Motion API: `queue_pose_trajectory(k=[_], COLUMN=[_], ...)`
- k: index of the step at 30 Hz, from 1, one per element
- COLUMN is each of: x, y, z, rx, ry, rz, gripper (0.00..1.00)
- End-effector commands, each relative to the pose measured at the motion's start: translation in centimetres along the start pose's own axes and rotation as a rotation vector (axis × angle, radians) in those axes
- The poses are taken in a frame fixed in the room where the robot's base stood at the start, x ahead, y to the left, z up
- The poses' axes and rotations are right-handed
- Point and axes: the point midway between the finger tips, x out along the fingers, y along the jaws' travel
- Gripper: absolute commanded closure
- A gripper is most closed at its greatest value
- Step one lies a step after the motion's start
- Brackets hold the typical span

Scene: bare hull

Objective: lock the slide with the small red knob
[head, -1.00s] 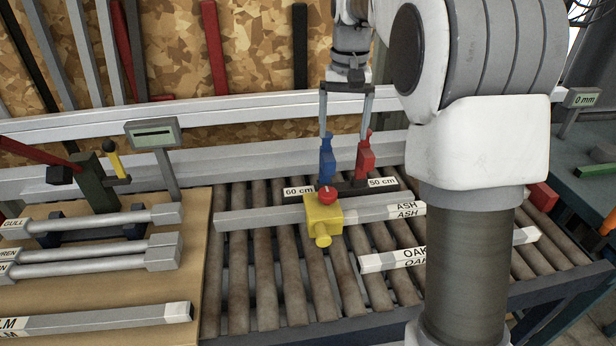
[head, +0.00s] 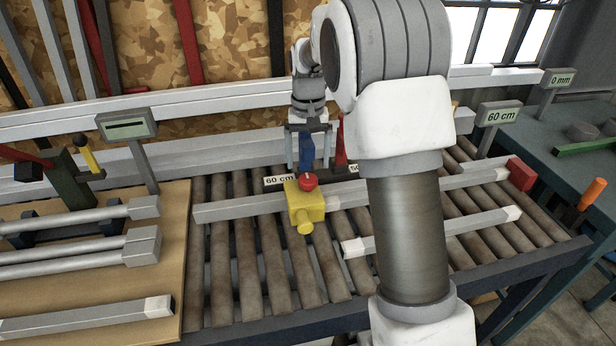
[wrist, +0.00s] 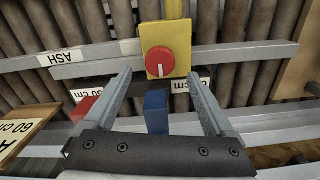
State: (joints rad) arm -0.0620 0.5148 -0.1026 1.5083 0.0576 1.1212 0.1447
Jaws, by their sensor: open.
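The small red knob (head: 308,181) sits on top of the yellow slide block (head: 307,207), which sits on a long grey bar (head: 236,208) over the rollers. The wrist view shows the knob (wrist: 160,61) face-on, on the yellow block (wrist: 167,35). My gripper (head: 313,167) is open and empty, just behind and above the knob. In the wrist view, my spread fingertips (wrist: 160,75) lie to either side of the knob, apart from it. A blue upright piece (wrist: 157,110) shows between the fingers. How far the knob is turned is unclear.
A red stop (head: 521,173) is at the bar's right end. A second bar (head: 440,232) lies in front on the rollers.

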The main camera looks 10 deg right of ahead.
Motion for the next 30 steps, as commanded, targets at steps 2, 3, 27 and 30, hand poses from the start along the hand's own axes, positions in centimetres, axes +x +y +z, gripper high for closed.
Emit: queue_pose_trajectory(k=[2, 3, 27, 30], x=[1.8, 2.4, 4.9, 4.9], y=[0.0, 0.0, 0.0, 0.0], z=[0.1, 0.1, 0.0, 0.0], rx=[0.000, 0.000, 0.001, 0.001], ry=[-0.003, -0.003, 0.001, 0.001], rz=[0.000, 0.000, -0.001, -0.001], gripper=[0.11, 0.11, 0.53, 0.71])
